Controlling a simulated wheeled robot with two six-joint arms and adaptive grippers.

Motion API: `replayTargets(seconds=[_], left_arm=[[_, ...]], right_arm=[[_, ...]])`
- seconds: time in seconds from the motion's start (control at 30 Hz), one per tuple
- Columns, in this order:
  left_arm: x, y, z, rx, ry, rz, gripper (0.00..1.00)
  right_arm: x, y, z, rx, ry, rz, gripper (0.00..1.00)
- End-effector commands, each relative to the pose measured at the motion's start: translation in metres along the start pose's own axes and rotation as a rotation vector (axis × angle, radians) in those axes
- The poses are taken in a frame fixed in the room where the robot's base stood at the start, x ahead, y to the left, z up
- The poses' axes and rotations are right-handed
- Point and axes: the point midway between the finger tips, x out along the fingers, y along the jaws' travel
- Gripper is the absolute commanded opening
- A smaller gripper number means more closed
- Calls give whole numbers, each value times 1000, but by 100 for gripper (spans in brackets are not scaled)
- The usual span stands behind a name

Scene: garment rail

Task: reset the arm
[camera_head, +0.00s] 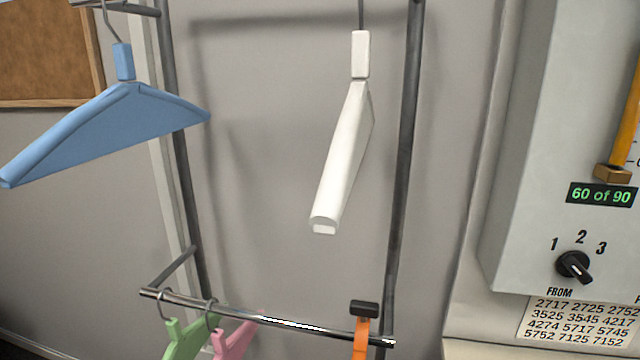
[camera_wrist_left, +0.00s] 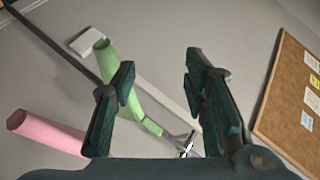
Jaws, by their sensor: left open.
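My left gripper (camera_wrist_left: 160,65) shows in the left wrist view with its two dark fingers spread open. Nothing is gripped between them. A green hanger (camera_wrist_left: 130,98) shows beyond the fingers, partly hidden by the left-hand one. Neither of my grippers is in the head view, and my right gripper is in neither view.
In the head view a blue hanger (camera_head: 105,125) and a white hanger (camera_head: 345,155) hang high. The lower bar (camera_head: 270,321) carries the green hanger (camera_head: 187,340), the pink hanger (camera_head: 234,339) and an orange piece (camera_head: 361,340). A grey cabinet (camera_head: 535,130) stands right.

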Motion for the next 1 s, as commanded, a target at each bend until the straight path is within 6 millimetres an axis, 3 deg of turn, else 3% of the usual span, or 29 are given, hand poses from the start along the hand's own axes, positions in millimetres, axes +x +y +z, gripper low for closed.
replayTargets(seconds=[0.1,0.2,0.33,0.37,0.4,0.57,0.7,0.83,0.9,1.0], left_arm=[[-28,63,35,-144,-178,301,40],[-63,107,51,-209,-295,528,40],[-118,149,60,-249,-411,801,40],[-124,158,63,-250,-431,842,40],[-109,175,72,-245,-444,833,40],[-71,236,115,-237,-488,835,40],[-50,292,172,-229,-532,840,40],[-51,340,247,-217,-583,848,40],[-61,357,284,-213,-607,853,40],[-78,368,322,-208,-631,858,40]], right_arm=[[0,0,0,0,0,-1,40],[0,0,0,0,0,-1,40],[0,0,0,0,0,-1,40],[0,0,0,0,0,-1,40],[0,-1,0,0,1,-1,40],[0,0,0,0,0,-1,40],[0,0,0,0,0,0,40],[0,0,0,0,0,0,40],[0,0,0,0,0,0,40],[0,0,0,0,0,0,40]])
